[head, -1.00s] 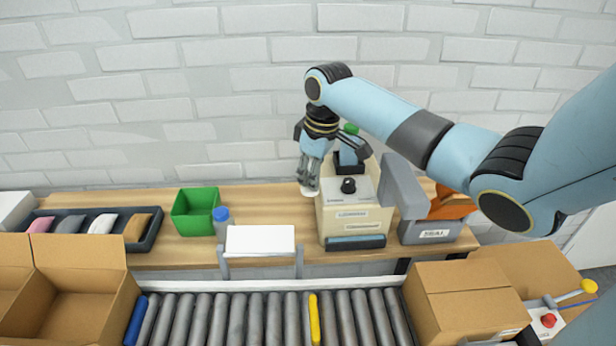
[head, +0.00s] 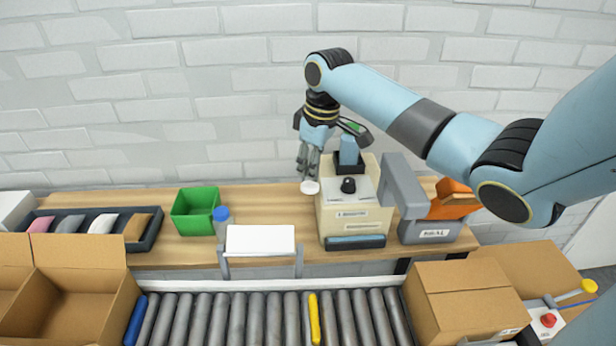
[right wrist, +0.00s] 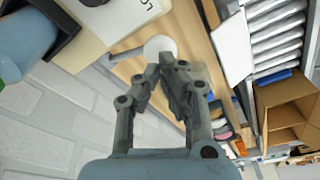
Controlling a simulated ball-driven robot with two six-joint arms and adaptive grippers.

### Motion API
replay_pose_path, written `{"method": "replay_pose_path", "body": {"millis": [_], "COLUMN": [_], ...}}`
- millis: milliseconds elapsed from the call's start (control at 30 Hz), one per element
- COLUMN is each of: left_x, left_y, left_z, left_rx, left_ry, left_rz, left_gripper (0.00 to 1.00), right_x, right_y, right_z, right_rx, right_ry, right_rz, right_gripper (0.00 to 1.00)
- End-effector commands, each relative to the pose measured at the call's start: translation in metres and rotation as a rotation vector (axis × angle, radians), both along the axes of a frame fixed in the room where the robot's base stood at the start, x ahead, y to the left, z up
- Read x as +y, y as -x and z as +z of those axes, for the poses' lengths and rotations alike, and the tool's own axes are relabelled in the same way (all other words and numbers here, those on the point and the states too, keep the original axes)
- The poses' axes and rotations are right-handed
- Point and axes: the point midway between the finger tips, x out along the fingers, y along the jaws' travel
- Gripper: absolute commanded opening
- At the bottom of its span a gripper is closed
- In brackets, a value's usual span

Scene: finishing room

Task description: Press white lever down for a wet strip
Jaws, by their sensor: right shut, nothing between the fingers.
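The beige dispenser (head: 352,222) stands on the wooden bench, with a black knob (head: 348,185) on its top and a dark blue-grey bar low on its front. The round white end of the lever (head: 310,187) is at the dispenser's left side. In the right wrist view the white lever end (right wrist: 159,46) is just beyond my fingertips. My right gripper (head: 307,176) is shut and empty, pointing down directly above the lever end; whether it touches is unclear. It also shows in the right wrist view (right wrist: 165,68). No paper strip is visible. My left gripper is out of view.
A grey sealing machine (head: 432,230) stands close right of the dispenser. A white platform (head: 260,240), a blue-capped bottle (head: 222,224), a green bin (head: 195,212) and a dark tray (head: 150,240) are to the left. A roller conveyor (head: 270,320) and cardboard boxes are in front.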

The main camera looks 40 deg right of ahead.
Motion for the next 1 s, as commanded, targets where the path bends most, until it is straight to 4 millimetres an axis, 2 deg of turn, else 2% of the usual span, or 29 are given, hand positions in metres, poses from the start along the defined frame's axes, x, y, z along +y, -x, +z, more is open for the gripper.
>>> {"method": "replay_pose_path", "body": {"millis": [167, 600, 1000], "left_x": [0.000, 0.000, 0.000], "left_y": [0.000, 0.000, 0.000], "left_z": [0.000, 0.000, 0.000], "left_rx": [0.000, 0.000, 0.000], "left_ry": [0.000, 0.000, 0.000], "left_rz": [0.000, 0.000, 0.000], "left_gripper": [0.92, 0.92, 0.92], "right_x": [0.000, 0.000, 0.000], "right_y": [0.000, 0.000, 0.000], "right_z": [0.002, 0.046, 0.050], "right_rx": [-0.001, -0.001, 0.000], "right_ry": [0.000, 0.001, 0.000], "right_rz": [0.000, 0.001, 0.000], "right_gripper": [0.00, 0.00, 0.00]}}
